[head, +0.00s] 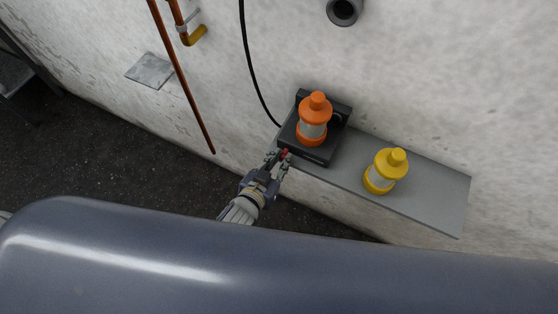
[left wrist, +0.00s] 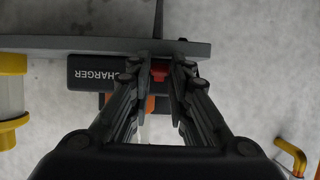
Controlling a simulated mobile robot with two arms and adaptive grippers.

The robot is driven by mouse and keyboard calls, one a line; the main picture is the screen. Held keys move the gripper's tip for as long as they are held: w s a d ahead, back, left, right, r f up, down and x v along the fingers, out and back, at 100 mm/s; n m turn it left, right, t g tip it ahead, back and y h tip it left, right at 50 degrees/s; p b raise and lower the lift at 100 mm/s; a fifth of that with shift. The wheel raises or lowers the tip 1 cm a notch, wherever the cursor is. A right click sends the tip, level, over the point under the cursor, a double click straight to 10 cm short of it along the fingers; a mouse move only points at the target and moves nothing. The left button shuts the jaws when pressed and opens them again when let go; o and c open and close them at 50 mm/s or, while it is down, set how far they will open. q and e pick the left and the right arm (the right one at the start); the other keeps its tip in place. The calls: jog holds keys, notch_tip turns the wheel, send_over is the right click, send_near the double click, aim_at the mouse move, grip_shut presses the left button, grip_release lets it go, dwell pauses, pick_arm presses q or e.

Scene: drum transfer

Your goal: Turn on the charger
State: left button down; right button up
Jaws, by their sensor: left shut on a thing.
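The black charger (head: 316,153) sits at the left end of a grey wall shelf, with an orange lantern (head: 315,110) standing upright on it. Its front, marked CHARGER, shows upside down in the left wrist view (left wrist: 92,74). A small red switch (head: 285,153) is at the charger's front left corner. My left gripper (head: 279,160) is at this corner, its fingers shut on the red switch, which shows between the fingertips in the left wrist view (left wrist: 160,70). The fingers partly hide the switch, so its position cannot be told. My right gripper is in neither view.
A yellow lantern (head: 386,171) stands on the grey shelf (head: 432,195), right of the charger. A black cable (head: 249,65) hangs down the wall behind the charger. Copper pipes (head: 181,75) run down the wall at the left. The shelf's right end is bare.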

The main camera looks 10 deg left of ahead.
pick_arm(q)
jog(key=shift+w+d+r+g+y, duration=0.1)
jog(key=shift+r+g+y, duration=0.15)
jog(key=shift+r+g, duration=0.4)
jog(key=shift+w+r+g+y, duration=0.1)
jog(key=shift+r+g+y, duration=0.15)
jog(key=shift+g, duration=0.7)
jog(key=shift+w+d+r+g+y, duration=0.15)
jog(key=shift+r+g+y, duration=0.1)
jog(key=shift+g, duration=0.55)
jog(key=shift+w+a+r+g+y, duration=0.15)
jog(key=shift+r+g+y, duration=0.1)
jog(key=shift+g, duration=0.55)
jog(key=c, duration=1.5)
grip_release()
jog(key=shift+d, duration=0.1)
jog(key=v, duration=1.2)
